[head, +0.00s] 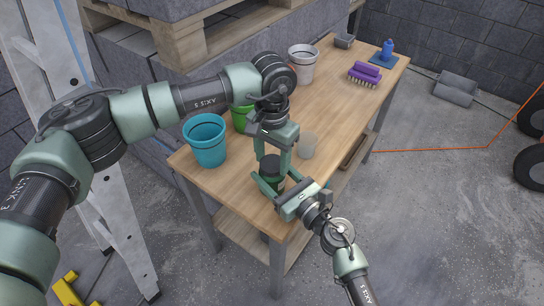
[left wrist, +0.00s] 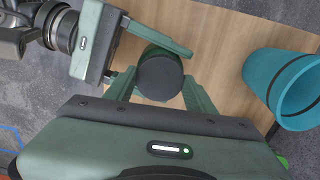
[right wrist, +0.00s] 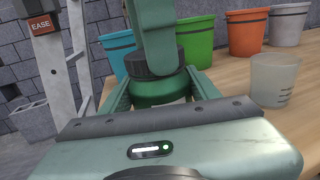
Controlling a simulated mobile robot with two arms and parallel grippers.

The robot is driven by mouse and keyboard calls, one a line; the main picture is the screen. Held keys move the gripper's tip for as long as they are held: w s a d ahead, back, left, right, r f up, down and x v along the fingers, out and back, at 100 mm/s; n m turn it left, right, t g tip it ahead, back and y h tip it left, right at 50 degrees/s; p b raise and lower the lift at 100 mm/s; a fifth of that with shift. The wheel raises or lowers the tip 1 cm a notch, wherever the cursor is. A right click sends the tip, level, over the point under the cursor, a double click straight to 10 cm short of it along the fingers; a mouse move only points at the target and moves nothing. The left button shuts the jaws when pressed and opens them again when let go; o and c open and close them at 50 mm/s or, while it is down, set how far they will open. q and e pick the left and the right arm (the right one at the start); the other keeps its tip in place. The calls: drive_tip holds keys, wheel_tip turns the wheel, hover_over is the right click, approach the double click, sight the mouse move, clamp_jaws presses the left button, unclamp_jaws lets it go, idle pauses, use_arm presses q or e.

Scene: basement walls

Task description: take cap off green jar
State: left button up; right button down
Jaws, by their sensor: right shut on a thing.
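The green jar (right wrist: 160,92) stands upright near the front corner of the wooden workbench, with its black cap (left wrist: 159,76) on top. My right gripper (head: 277,185) is shut on the jar's body, one finger on each side, as the right wrist view also shows. My left gripper (head: 273,160) comes down from above, its fingers apart on either side of the cap. In the left wrist view a small space appears between cap and fingers; whether either finger touches it I cannot tell. Much of the jar is hidden by the grippers in the head view.
On the workbench (head: 328,110), a teal bucket (head: 206,142), a green bucket (head: 240,118) and a clear beaker (head: 308,146) stand near the jar. An orange bucket (right wrist: 246,34) and white bucket (head: 303,62) stand farther back. A purple brush (head: 364,75) lies at the far right.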

use_arm(q)
drive_tip(key=c, duration=0.6)
drive_tip(key=n, duration=1)
drive_tip(key=shift+n, duration=0.3)
drive_tip(key=n, duration=1.2)
drive_tip(key=shift+n, duration=0.3)
drive_tip(key=n, duration=0.6)
drive_tip(key=shift+r, duration=0.1)
drive_tip(key=n, duration=0.6)
drive_tip(key=shift+n, duration=0.3)
drive_tip(key=n, duration=1.2)
drive_tip(key=shift+n, duration=0.3)
drive_tip(key=n, duration=0.5)
drive_tip(key=shift+n, duration=0.4)
